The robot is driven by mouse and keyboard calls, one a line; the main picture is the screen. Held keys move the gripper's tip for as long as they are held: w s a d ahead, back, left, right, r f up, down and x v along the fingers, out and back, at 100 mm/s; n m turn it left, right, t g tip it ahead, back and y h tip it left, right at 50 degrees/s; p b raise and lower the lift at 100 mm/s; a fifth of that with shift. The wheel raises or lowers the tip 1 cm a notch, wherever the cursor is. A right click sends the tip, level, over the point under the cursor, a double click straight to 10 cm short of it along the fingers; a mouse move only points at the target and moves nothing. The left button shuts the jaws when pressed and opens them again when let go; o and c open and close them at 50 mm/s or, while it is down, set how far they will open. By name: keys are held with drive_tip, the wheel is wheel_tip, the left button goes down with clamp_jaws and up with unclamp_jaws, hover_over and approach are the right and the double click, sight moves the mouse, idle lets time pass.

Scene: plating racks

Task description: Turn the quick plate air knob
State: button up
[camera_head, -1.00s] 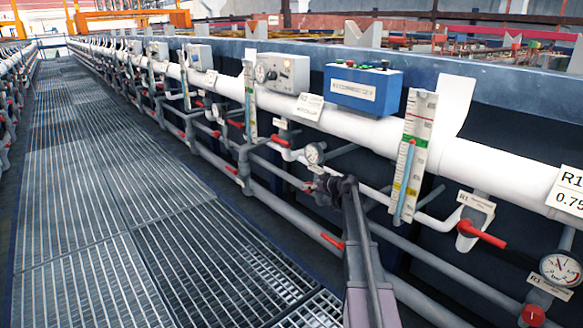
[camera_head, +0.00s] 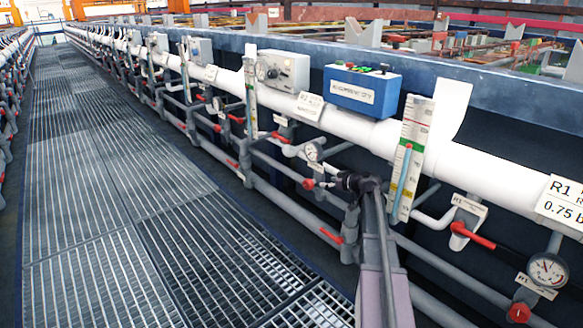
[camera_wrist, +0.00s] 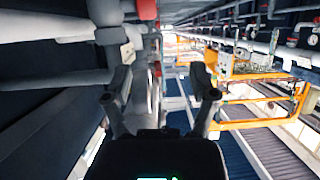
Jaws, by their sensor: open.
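My gripper (camera_head: 340,179) is low in front of the pipework in the head view, just right of a small red round knob (camera_head: 308,184) under a pressure gauge (camera_head: 314,152). A gap shows between them in that picture. In the wrist view my gripper (camera_wrist: 161,77) is open, its two fingers apart with nothing held between them. A red knob (camera_wrist: 147,9) is at the top of the wrist view, beyond the left finger. A larger red knob (camera_head: 519,312) sits under another gauge (camera_head: 548,270) at lower right. The small labels are unreadable, so I cannot tell which knob is the quick plate air one.
A thick white pipe (camera_head: 385,135) runs along the rack. Red-handled valves (camera_head: 473,236), a flow tube (camera_head: 410,150) and a blue control box (camera_head: 361,90) are close to my arm. The grated walkway (camera_head: 130,220) on the left is clear.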

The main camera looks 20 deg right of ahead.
drive_tip(key=s+a+r+g+p, duration=0.3)
drive_tip(key=a+r+p, duration=0.3)
drive_tip(key=a+p, duration=0.3)
drive_tip(key=s+a+r+g+p, duration=0.2)
drive_tip(key=s+a+r+p, duration=0.3)
drive_tip(key=a+r+p, duration=0.2)
drive_tip(key=shift+s+a+g+p, duration=0.25)
drive_tip(key=shift+a+g+p, duration=0.15)
drive_tip(key=shift+a+p, duration=0.75)
drive_tip(key=shift+d, duration=0.15)
drive_tip(key=shift+f, duration=0.15)
drive_tip(key=w+d+f+t+b, duration=0.3)
drive_tip(key=d+f+b, duration=0.3)
drive_tip(key=d+b, duration=0.3)
drive_tip(key=w+d+f+t+b, duration=0.3)
drive_tip(key=w+d+f+b, duration=0.3)
drive_tip(key=d+b, duration=0.4)
drive_tip(key=shift+d+f+b, duration=0.3)
drive_tip(key=shift+f+b, duration=0.35)
drive_tip(key=shift+f, duration=0.15)
